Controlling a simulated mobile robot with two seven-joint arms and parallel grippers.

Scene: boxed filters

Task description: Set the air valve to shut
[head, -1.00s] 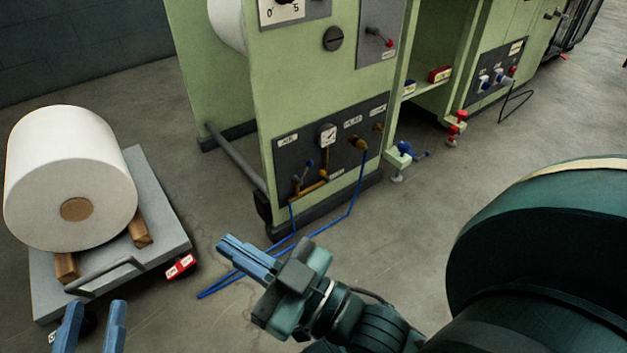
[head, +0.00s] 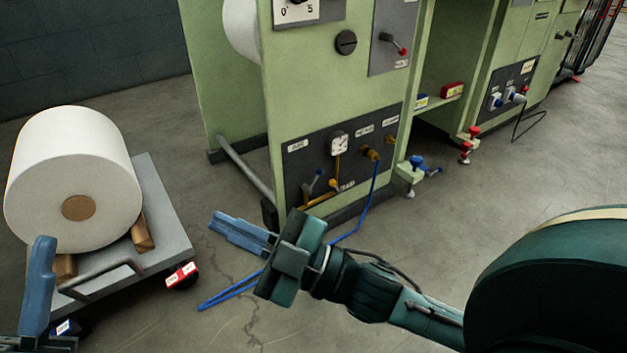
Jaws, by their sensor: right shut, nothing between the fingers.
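The air valve (head: 313,182) is on the dark lower panel (head: 293,170) of the green machine, below the label "AIR". A small lever with a blue tip stands up there, beside brass pipework and a yellow handle; I cannot tell its exact setting. My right gripper (head: 213,222) is shut and empty, its blue fingers pointing left, in front of and left of the panel, apart from the valve. Its body hides the floor below the panel and part of the blue hose. My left gripper (head: 40,285) shows only partly at the lower left edge; one blue finger is clear.
A white roll (head: 75,180) rests on wooden blocks on a grey cart (head: 170,215) at the left. A blue hose (head: 230,292) runs from the panel across the floor. A blue-handled fitting (head: 416,164) juts out right of the panel.

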